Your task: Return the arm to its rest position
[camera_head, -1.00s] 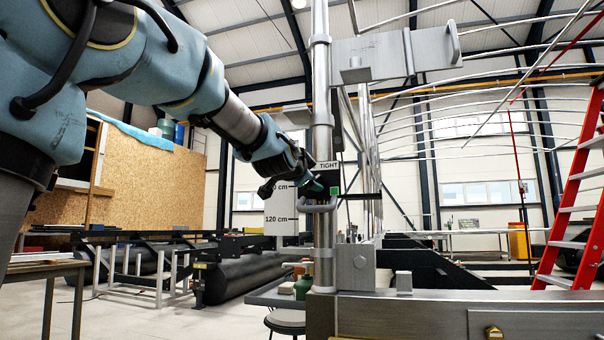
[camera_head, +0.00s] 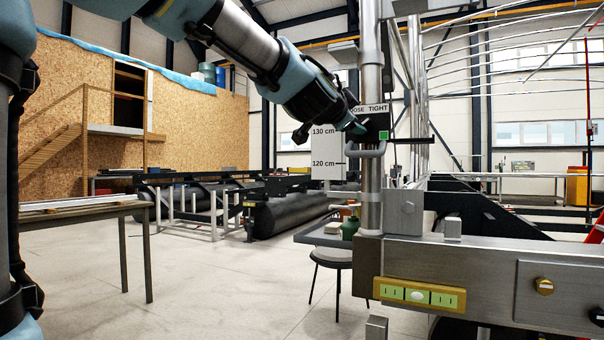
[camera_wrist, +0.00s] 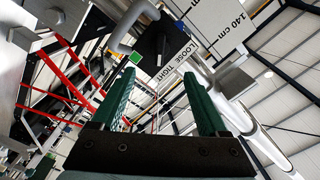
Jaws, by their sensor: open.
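My arm reaches in from the upper left in the head view. My gripper (camera_head: 352,126) is at the vertical steel post (camera_head: 371,75), close to the black box with the LOOSE/TIGHT label (camera_head: 369,109) and a green square (camera_head: 383,135). In the wrist view its two green fingers (camera_wrist: 163,95) stand apart with nothing between them. The label (camera_wrist: 178,62) and a grey curved handle (camera_wrist: 135,22) lie beyond the fingertips. In the head view a grey handle (camera_head: 364,153) sits just below the gripper. Whether a fingertip touches the box, I cannot tell.
A steel beam with a yellow level (camera_head: 418,294) is at front right. A small tray table (camera_head: 318,236) with a green bottle (camera_head: 350,228) stands beside the post. A workbench (camera_head: 85,211) is at left. Open floor (camera_head: 200,290) lies between.

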